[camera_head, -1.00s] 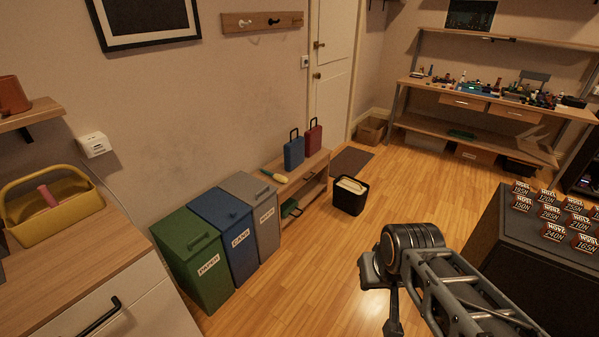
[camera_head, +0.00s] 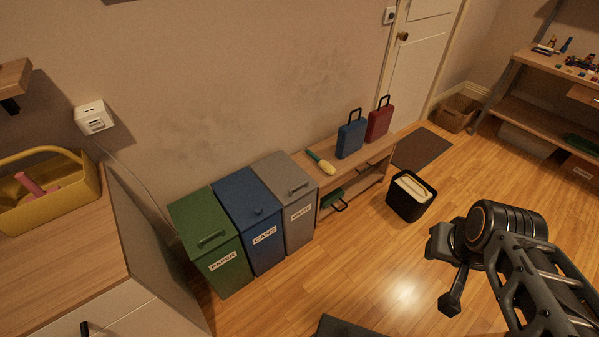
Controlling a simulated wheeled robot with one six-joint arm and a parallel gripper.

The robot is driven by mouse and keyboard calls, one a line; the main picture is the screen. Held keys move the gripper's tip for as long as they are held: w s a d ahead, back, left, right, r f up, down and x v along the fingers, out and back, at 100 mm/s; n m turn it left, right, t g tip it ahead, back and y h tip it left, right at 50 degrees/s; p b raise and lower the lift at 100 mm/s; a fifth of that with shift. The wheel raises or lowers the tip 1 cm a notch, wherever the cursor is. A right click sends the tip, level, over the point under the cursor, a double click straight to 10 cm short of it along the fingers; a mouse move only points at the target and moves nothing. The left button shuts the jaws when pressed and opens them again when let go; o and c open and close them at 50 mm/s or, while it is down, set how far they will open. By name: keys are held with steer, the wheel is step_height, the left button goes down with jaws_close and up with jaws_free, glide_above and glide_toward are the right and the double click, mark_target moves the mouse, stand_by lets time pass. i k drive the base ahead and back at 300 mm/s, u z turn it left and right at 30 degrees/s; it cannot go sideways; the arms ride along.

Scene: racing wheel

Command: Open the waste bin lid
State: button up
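The waste bin (camera_head: 298,222) is the grey bin at the right end of a row of three against the wall. Its white label is small and seems to read WASTE. Its grey lid (camera_head: 284,174) lies flat and closed, with a handle (camera_head: 299,189) near the front edge. My arm is folded at the right, over the floor and well apart from the bins. The dark end part of it (camera_head: 450,303) hangs down; whether its fingers are open or shut does not show. Nothing is visibly held.
A blue CANS bin (camera_head: 250,225) and a green PAPER bin (camera_head: 212,250) stand tightly left of it, lids closed. A low wooden bench (camera_head: 352,180) with cases stands close on its right. A black basket (camera_head: 411,196) stands on the floor. The floor before the bins is mostly clear.

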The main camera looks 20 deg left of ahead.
mark_target(282, 175)
steer(key=u, duration=0.55)
steer(key=i, duration=1)
steer(key=u, duration=0.95)
steer(key=i, duration=0.3)
steer(key=u, duration=0.2)
